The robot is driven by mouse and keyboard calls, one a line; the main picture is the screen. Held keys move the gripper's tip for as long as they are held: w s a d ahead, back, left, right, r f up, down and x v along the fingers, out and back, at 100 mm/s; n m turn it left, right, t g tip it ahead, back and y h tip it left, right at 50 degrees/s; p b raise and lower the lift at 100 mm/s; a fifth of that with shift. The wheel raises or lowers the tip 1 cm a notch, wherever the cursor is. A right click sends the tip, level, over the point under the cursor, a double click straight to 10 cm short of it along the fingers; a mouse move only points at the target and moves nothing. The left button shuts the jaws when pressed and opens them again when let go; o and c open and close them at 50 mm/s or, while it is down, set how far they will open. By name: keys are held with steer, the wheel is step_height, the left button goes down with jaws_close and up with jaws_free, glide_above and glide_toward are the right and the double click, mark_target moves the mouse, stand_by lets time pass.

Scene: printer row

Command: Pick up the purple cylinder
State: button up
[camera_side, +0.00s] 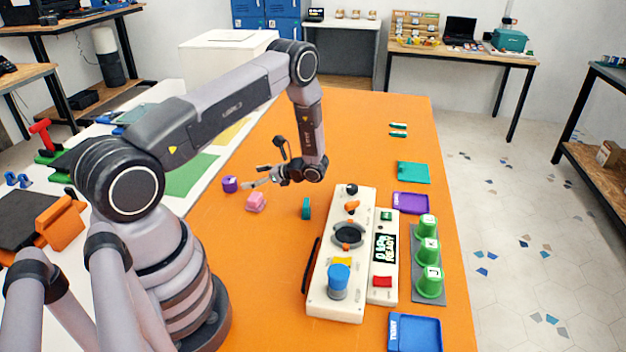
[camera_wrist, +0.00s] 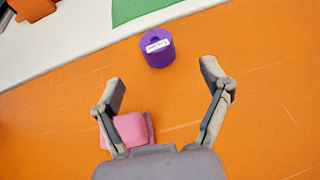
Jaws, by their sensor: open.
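The purple cylinder (camera_side: 230,184) stands on the orange table near its left edge in the side view. It has a dark hole in its top and a white label, seen in the wrist view (camera_wrist: 157,48). My gripper (camera_side: 256,178) is open and empty, above the table and a little right of the cylinder in the side view. In the wrist view my gripper's fingertips (camera_wrist: 162,80) are spread wide, with the cylinder beyond them, roughly centred between them and not touched.
A pink block (camera_side: 256,201) lies close by, partly behind the left finger in the wrist view (camera_wrist: 130,130). A teal piece (camera_side: 306,208) stands to the right. A white control panel (camera_side: 340,265) with knobs stands further right. A green sheet (camera_side: 190,175) lies left of the cylinder.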

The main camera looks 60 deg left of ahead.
mark_target(236, 182)
steer(key=x, duration=0.8)
steer(key=shift+s+f, duration=0.25)
steer(key=shift+f, duration=0.1)
steer(key=c, duration=1.1)
